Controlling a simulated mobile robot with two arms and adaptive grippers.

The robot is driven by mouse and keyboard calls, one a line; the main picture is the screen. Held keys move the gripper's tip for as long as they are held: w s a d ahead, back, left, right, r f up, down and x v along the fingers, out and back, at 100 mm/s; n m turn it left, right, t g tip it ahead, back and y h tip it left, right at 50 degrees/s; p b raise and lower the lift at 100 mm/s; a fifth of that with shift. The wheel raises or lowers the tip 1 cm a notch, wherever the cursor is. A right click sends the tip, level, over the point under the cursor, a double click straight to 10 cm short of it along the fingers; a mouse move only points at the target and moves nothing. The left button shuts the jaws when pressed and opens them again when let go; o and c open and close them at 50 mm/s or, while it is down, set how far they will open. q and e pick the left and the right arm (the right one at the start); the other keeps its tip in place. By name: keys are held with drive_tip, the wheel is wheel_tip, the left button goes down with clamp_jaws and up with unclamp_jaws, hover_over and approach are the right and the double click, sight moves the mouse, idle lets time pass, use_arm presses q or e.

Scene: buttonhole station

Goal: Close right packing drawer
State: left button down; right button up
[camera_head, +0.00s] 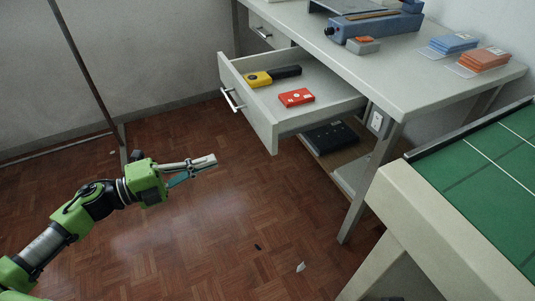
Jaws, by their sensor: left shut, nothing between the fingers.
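The packing drawer (266,134) is pulled well out from under the workbench top, its front panel facing left with a metal bar handle (231,99). Inside the drawer lie a yellow and black tool (258,79) and a red box (297,97). My left gripper (212,161) is shut and empty, below and left of the drawer in the picture, apart from its front panel. My right gripper is not in view.
A second drawer (262,31) sits shut farther back under the workbench (400,88). On the bench are a blue machine (375,24) and blue and orange stacks. A green-topped table (490,165) stands at right. The parquet floor (190,240) is mostly clear.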

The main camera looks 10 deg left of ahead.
use_arm(q)
approach(271, 142)
drive_tip(key=x, duration=0.7)
drive_tip(key=shift+d+r+b, duration=0.1)
drive_tip(key=shift+r+b, duration=0.05)
drive_tip(key=shift+b, duration=0.15)
